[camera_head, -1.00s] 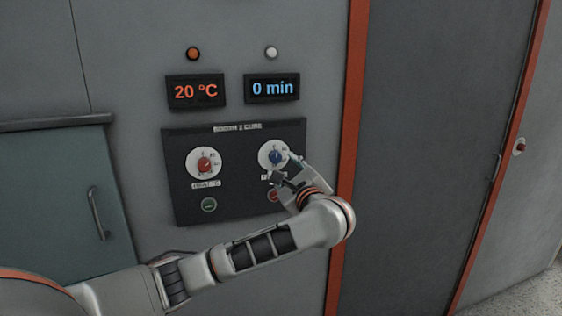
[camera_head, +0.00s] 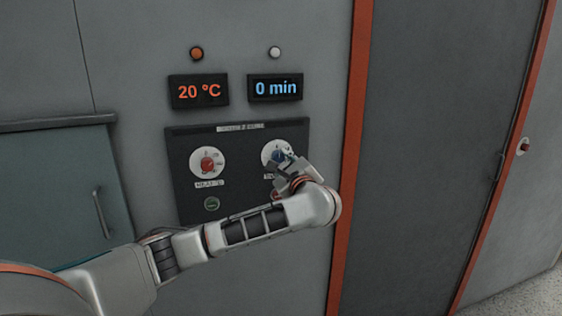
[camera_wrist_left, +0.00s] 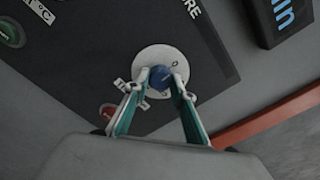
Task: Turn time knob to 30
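The time knob (camera_head: 278,155) is blue on a white dial, at the right of the dark control panel (camera_head: 183,190). Its display (camera_head: 275,88) reads 0 min in blue. My left gripper (camera_head: 283,161) is at this knob and partly covers the dial in the head view. In the left wrist view the blue knob (camera_wrist_left: 160,78) sits between the two teal-lined fingertips (camera_wrist_left: 161,76). The tips lie against its two sides, with little or no gap visible. The dial (camera_wrist_left: 178,62) shows around them. My right gripper is out of view.
A red knob (camera_head: 207,163) on a white dial is at the panel's left, under a 20 °C display (camera_head: 199,92). A green button (camera_head: 211,204) is below it. A red button (camera_wrist_left: 108,111) is near my left finger. An orange-red post (camera_head: 349,150) stands to the right.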

